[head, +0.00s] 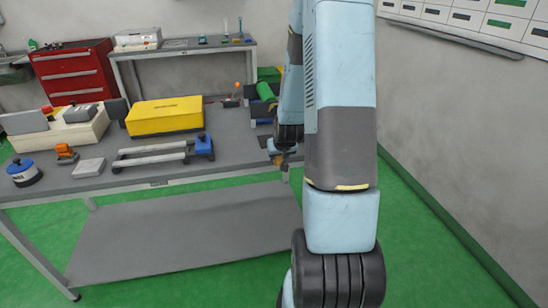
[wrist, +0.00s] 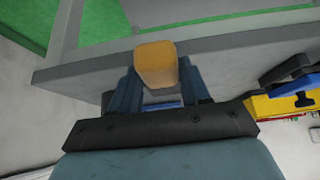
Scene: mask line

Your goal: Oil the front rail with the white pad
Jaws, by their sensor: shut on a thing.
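In the head view, two pale parallel rails lie on the grey bench, and the front rail (head: 150,160) is the nearer one. A blue block (head: 204,145) sits at their right end. A flat whitish block (head: 88,168) lies left of the rails; I cannot tell if it is the white pad. My gripper (head: 281,158) is at the bench's right end, well right of the rails, and partly hidden by my arm. In the wrist view, my gripper (wrist: 157,88) is shut on an orange-yellow block (wrist: 156,63). Any pad on that block is hidden.
A yellow box (head: 165,115) stands behind the rails. A blue-lidded tin (head: 24,173) and a small orange item (head: 66,153) stand to the left. A green roll (head: 265,91) is near the bench's right back. Bare bench top shows right of the blue block.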

